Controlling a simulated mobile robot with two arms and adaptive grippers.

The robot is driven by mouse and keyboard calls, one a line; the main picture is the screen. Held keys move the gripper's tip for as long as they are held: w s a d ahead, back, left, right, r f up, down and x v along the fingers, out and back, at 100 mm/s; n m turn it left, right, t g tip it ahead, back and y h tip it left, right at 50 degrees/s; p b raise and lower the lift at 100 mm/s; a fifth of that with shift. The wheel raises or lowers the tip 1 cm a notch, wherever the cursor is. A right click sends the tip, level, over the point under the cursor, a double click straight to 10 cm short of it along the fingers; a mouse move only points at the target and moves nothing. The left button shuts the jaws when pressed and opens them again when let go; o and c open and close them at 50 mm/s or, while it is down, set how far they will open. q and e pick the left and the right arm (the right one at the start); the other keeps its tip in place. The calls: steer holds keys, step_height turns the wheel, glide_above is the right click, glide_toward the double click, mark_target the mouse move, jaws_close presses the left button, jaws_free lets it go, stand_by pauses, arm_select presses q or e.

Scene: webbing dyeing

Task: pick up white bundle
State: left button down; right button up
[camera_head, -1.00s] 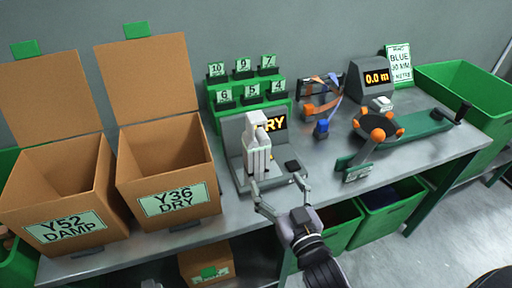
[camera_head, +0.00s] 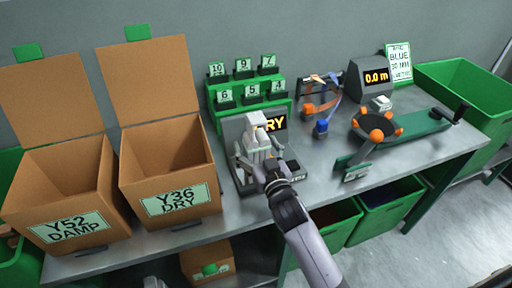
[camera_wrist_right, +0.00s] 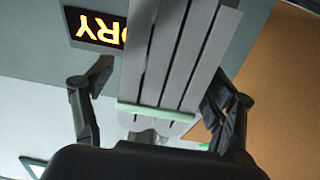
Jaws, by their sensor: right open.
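The white bundle (camera_head: 257,131) stands upright on the grey device with the lit display at the middle of the bench. In the right wrist view the bundle (camera_wrist_right: 178,55) shows as several long pale strips with a light green band across them. My right gripper (camera_head: 259,156) is at the bundle, its fingers spread on either side. In the right wrist view the open fingers (camera_wrist_right: 165,95) flank the bundle with gaps on both sides. The arm hides part of the device.
Two open cardboard boxes, Y52 DAMP (camera_head: 66,229) and Y36 DRY (camera_head: 178,199), stand at left. A green rack of number cards (camera_head: 245,90) is behind. An orange-knobbed winder (camera_head: 376,134) and a 0.0 m meter (camera_head: 375,77) stand at right.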

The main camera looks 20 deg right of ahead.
steer(key=shift+c, duration=0.3)
steer(key=c, duration=1.3)
